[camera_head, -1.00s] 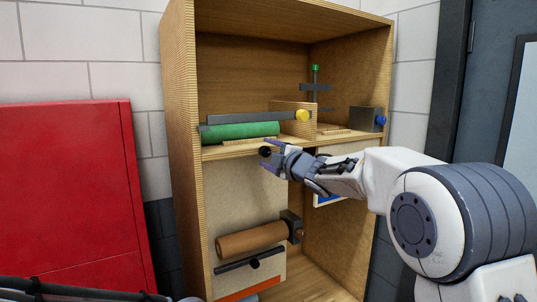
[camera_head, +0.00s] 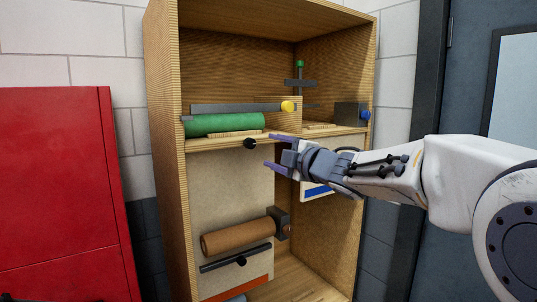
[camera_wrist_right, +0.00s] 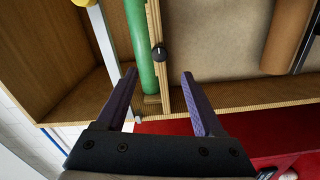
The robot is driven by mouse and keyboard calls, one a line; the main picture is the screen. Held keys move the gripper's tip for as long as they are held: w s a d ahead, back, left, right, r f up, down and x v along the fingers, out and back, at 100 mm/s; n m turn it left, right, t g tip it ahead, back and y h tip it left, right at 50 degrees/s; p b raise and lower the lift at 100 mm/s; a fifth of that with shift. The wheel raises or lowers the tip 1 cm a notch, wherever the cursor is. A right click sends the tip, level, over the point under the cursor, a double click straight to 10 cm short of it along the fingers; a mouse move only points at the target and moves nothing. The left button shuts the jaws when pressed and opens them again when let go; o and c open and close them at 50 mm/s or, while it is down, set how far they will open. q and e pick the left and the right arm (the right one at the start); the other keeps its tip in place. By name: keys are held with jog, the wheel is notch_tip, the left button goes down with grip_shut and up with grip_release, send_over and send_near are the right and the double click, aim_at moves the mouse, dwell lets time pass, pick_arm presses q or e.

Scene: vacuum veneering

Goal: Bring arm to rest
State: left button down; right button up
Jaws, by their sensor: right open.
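My right gripper (camera_head: 272,152) is open and empty in front of the wooden cabinet (camera_head: 162,150). Its purple fingers point left, level with the cabinet's middle shelf. A small black knob (camera_head: 250,143) is just left of the fingertips, apart from them. In the right wrist view the two fingers (camera_wrist_right: 159,74) stand wide apart with nothing between them, and the knob (camera_wrist_right: 158,53) lies beyond the tips. My right arm comes in from the right, roughly level. My left gripper is not in view.
On the shelf are a green roll (camera_head: 222,125), a grey bar (camera_head: 235,108) with a yellow knob, and a grey block (camera_head: 347,114). A brown roll (camera_head: 236,239) hangs below. A red cabinet (camera_head: 55,190) stands left, a dark door (camera_head: 465,90) right.

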jog(key=s+a+f+m+g+h+b, duration=0.1)
jog(key=s+f+m+g+h, duration=0.2)
jog(key=s+f+m, duration=0.55)
jog(key=s+a+f+m+g+h+b, duration=0.1)
jog(key=s+f+m+g+h, duration=0.3)
jog(key=f, duration=0.9)
jog(key=s+d+f+m+g, duration=0.1)
jog(key=s+f+g, duration=0.3)
jog(key=s, duration=1)
jog(key=s+f+m+g+h+b, duration=0.1)
jog(key=s+f+g, duration=0.3)
jog(key=s+f, duration=0.7)
jog(key=s, duration=0.2)
jog(key=shift+s+d+g+b, duration=0.3)
jog(key=shift+s+d, duration=0.05)
jog(key=shift+d, duration=0.05)
